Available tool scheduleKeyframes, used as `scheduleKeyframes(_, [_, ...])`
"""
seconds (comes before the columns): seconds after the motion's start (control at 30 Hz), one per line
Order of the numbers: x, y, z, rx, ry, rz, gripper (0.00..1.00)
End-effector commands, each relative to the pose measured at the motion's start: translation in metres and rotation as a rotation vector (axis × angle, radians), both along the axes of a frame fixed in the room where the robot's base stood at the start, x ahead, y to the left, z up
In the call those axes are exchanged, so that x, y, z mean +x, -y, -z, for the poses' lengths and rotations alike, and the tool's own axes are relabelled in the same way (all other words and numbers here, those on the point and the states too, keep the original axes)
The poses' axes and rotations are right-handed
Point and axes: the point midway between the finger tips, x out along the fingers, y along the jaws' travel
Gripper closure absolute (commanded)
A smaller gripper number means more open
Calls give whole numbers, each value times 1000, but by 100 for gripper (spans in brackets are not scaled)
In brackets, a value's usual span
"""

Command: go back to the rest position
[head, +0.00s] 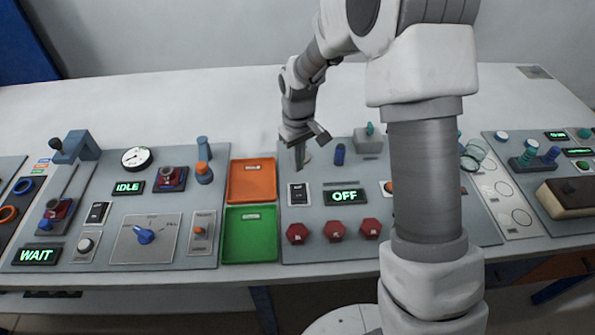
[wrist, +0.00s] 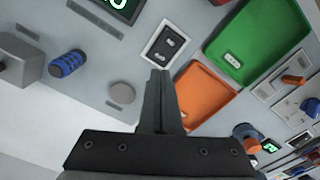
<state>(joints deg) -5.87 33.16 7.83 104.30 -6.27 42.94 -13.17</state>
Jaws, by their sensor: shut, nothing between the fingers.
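My gripper (head: 299,160) is shut and empty. In the head view it points down over the middle panel, just above a black rocker switch (head: 298,193) in a white frame. In the wrist view the shut fingers (wrist: 160,78) point toward the same switch (wrist: 166,43); I cannot tell whether they touch it. A lit display (head: 345,197) reading OFF stands right of the switch.
An orange tray (head: 232,182) and a green tray (head: 232,254) lie left of the switch. A blue knob (head: 340,154) and a grey block (head: 368,145) stand behind it. Red hexagonal buttons (head: 335,231) line the panel's front. The white table behind (head: 190,105) is clear.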

Motion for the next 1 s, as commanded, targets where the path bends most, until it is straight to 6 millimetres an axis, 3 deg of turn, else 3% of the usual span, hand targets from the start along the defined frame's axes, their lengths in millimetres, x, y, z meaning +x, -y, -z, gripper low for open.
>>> scheduleKeyframes(0.27, [-1,2,-7,-1,9,7,100])
scheduleKeyframes(0.37, [-6,8,-28,-3,33,28,100])
scheduleKeyframes(0.57, [-30,29,-90,-5,111,103,100])
scheduleKeyframes(0.8, [-73,53,-153,5,204,203,100])
scheduleKeyframes(1.0, [-117,70,-191,24,279,289,100])
